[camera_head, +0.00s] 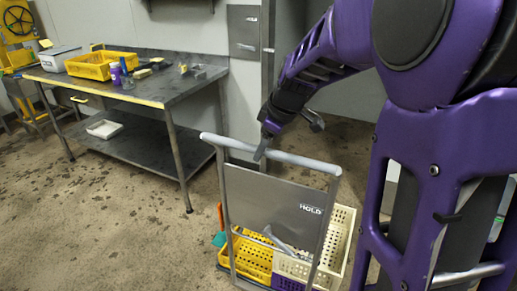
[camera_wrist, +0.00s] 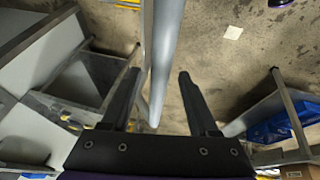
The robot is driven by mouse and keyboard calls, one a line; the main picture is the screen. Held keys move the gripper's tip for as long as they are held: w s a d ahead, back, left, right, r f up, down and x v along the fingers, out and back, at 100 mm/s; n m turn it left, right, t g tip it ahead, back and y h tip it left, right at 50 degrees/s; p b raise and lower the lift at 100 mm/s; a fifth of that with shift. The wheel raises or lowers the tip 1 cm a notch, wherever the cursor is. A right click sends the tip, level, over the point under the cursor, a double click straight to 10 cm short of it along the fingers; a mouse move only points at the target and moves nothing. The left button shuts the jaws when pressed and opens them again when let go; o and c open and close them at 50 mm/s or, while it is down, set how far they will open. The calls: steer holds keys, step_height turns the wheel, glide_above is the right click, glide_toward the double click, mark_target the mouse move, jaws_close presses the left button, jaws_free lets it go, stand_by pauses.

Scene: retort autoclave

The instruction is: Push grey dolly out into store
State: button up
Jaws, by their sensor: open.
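The grey dolly (camera_head: 270,205) stands upright in front of me, with a tall panel marked HOLD and a light-grey handle bar (camera_head: 300,161) across its top. A yellow crate (camera_head: 250,258) and a cream crate (camera_head: 343,240) sit low behind the panel. My gripper (camera_head: 262,150) is at the handle bar, left of its middle. In the wrist view, my gripper (camera_wrist: 158,80) is open, and the grey bar (camera_wrist: 167,45) runs between its two fingers. I cannot tell whether either finger touches the bar. My purple arm hides part of the right side.
A steel table (camera_head: 150,92) with a yellow crate (camera_head: 100,65) and small items stands at the back left. A wall edge (camera_head: 268,60) stands behind the dolly, with an opening to its right. Wet-spotted floor (camera_head: 100,220) is clear at left. A blue bin (camera_wrist: 285,125) shows in the wrist view.

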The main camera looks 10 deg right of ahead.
steer(key=shift+f, duration=0.15)
jaws_close()
stand_by(0.4)
stand_by(1.0)
